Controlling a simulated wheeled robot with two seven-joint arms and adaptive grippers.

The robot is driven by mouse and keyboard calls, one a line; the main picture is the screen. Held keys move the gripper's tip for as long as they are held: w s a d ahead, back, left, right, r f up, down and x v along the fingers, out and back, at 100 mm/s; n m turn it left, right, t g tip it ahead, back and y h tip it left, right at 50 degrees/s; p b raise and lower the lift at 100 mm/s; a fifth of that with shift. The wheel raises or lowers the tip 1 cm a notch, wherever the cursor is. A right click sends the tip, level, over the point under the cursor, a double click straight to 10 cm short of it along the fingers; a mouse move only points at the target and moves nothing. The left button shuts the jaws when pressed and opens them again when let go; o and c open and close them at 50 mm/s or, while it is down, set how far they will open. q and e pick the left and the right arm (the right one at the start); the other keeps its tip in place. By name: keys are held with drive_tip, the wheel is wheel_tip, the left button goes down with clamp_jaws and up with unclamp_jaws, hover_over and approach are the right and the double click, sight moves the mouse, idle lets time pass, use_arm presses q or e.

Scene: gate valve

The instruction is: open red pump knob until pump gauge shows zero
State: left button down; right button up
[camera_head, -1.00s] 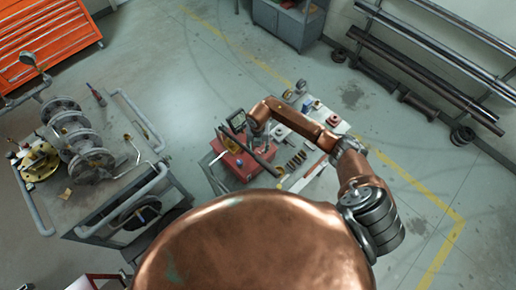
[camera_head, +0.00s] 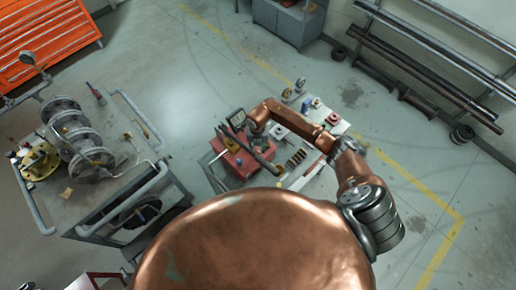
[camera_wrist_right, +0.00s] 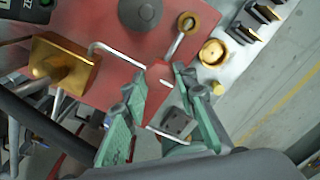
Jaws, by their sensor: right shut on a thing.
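The red pump (camera_head: 238,163) stands on a small cart in the middle of the head view. Its red body (camera_wrist_right: 108,70) fills the upper left of the right wrist view. A dark square gauge (camera_head: 237,118) stands at the pump's back; its reading is too small to make out. My right gripper (camera_head: 260,138) reaches down at the pump's right side. In the wrist view, its green fingers (camera_wrist_right: 162,90) are closed around a small red part, apparently the red knob (camera_wrist_right: 158,74), largely hidden between them. My left gripper is not in view.
A brass block (camera_wrist_right: 65,62) and a bent metal rod lie beside the fingers. The cart top (camera_head: 315,172) carries several small fittings right of the pump. A grey cart (camera_head: 85,200) with a flanged valve assembly (camera_head: 75,135) stands left. Floor between the carts is open.

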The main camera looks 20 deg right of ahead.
drive_tip(key=shift+c, duration=0.5)
drive_tip(key=shift+w+f+n+b, duration=0.1)
drive_tip(key=shift+n+b, duration=0.8)
drive_tip(key=shift+b, duration=0.2)
drive_tip(key=n+b, duration=1.3)
drive_tip(key=b, duration=0.1)
drive_tip(key=shift+f+n+b, duration=0.1)
drive_tip(key=shift+n+b, duration=0.2)
drive_tip(key=shift+r+n+b, duration=0.2)
drive_tip(key=shift+n+b, duration=1.7)
drive_tip(key=shift+n, duration=0.2)
drive_tip(key=o, duration=1.2)
drive_tip(key=shift+c, duration=0.2)
drive_tip(key=shift+r, duration=0.1)
